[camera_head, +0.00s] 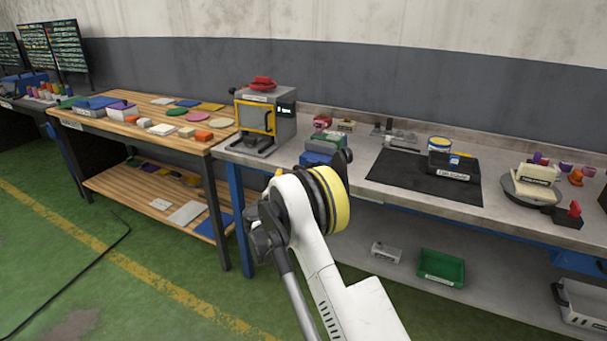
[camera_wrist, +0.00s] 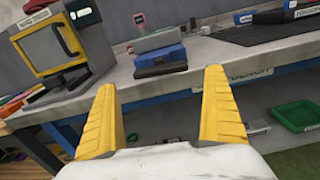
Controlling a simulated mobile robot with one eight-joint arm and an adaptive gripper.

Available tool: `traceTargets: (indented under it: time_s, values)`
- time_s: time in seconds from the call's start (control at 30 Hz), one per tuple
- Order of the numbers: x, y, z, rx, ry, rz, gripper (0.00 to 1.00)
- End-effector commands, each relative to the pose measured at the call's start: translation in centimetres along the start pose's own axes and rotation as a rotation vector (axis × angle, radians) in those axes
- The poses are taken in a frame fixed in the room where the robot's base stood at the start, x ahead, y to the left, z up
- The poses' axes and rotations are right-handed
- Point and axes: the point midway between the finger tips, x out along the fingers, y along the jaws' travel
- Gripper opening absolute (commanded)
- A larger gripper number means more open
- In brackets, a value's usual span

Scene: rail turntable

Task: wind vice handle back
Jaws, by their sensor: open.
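A blue vice (camera_head: 318,158) sits at the front edge of the grey workbench, just beyond my arm in the head view. In the wrist view the blue vice (camera_wrist: 160,58) is ahead of my gripper, near the top middle, with a dark part along its front. I cannot clearly make out the handle. My gripper (camera_wrist: 159,82) is open and empty, its two yellow fingers wide apart and pointing toward the bench edge below the vice. It is apart from the vice. In the head view my own arm hides the gripper.
A grey machine with a yellow-framed door (camera_head: 256,118) stands left of the vice. A black mat (camera_head: 400,180) lies to the right. A green bin (camera_head: 441,267) is on the lower shelf. A wooden table (camera_head: 130,130) with coloured pieces stands at left.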

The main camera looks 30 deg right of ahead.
Motion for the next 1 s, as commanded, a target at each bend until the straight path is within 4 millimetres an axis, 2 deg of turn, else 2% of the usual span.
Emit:
traceTargets:
  time_s: [0.1, 0.2, 0.33, 0.87, 1.0]
  values:
    - [-2.6, 0.1, 0.0, 0.0, 0.0, 0.002, 1.0]
    - [-4.3, 0.0, 0.0, 0.0, 0.0, 0.001, 1.0]
    - [-5.5, 0.0, 0.0, 0.0, 0.0, 0.0, 1.0]
    - [-5.8, 0.0, 0.0, 0.002, 0.001, -0.001, 1.0]
    - [-6.0, -0.4, 1.4, 0.068, 0.038, -0.006, 1.0]
